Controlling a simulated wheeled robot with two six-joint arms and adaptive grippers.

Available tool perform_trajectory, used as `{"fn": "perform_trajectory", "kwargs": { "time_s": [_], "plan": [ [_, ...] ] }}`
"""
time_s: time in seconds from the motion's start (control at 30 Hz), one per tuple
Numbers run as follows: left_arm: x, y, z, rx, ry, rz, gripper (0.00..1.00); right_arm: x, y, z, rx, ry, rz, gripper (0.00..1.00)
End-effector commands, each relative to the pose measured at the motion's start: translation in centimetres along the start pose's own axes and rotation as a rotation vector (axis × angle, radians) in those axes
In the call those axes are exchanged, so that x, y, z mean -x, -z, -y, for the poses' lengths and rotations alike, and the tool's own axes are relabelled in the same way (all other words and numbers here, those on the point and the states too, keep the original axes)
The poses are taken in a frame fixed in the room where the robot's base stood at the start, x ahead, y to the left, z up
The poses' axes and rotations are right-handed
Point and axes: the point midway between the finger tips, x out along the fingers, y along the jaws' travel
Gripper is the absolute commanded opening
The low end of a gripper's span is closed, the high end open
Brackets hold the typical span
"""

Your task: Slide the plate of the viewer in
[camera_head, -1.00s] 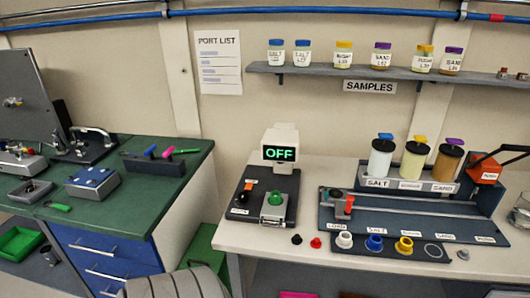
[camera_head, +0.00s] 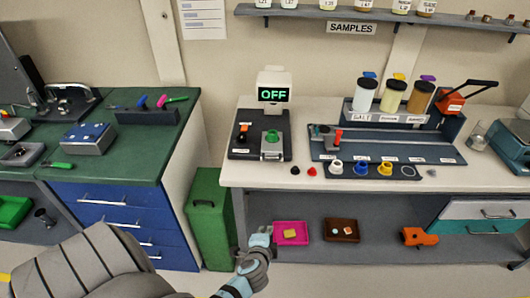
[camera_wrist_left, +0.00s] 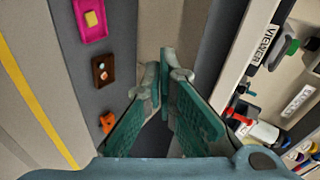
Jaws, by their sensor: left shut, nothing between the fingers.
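The viewer (camera_head: 273,93) stands on the white bench and its screen reads OFF in green. On its dark base (camera_head: 243,152) are a black lever with an orange tip (camera_head: 243,128) and a silver plate (camera_head: 273,153) with a green knob (camera_head: 272,136). My left gripper (camera_head: 262,234) is shut and empty, low in front of the bench, below the viewer and apart from it. In the left wrist view its fingers (camera_wrist_left: 165,75) point along the bench front, with the VIEWER label (camera_wrist_left: 263,46) to their right. My right gripper is out of view.
The bench's front edge lies between my left gripper and the viewer. A lower shelf holds a pink tray (camera_head: 291,233) and a brown tray (camera_head: 341,230). A green bin (camera_head: 208,215) stands left of the bench. A slotted board (camera_head: 385,150) lies right of the viewer.

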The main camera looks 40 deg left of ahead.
Motion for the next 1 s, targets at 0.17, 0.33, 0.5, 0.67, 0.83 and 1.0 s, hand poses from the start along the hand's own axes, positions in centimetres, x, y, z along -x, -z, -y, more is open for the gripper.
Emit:
{"fn": "perform_trajectory", "kwargs": {
  "time_s": [0.17,0.33,0.5,0.67,0.83,1.0],
  "plan": [
    [3.6,2.4,14.0,-0.125,0.317,0.048,0.00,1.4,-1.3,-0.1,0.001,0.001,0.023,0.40],
    [3.1,2.5,16.0,-0.143,0.363,0.062,0.00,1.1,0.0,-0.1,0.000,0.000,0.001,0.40],
    [0.1,2.4,17.0,-0.142,0.362,0.062,0.00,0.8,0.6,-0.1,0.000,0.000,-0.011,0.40],
    [-3.2,2.2,18.2,-0.140,0.360,0.062,0.00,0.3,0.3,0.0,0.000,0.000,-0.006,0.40],
    [-6.5,2.1,19.3,-0.139,0.359,0.061,0.00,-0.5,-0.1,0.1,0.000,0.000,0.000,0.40],
    [-8.5,2.0,20.0,-0.138,0.358,0.060,0.00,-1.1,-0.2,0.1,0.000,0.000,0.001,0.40]
  ]
}}
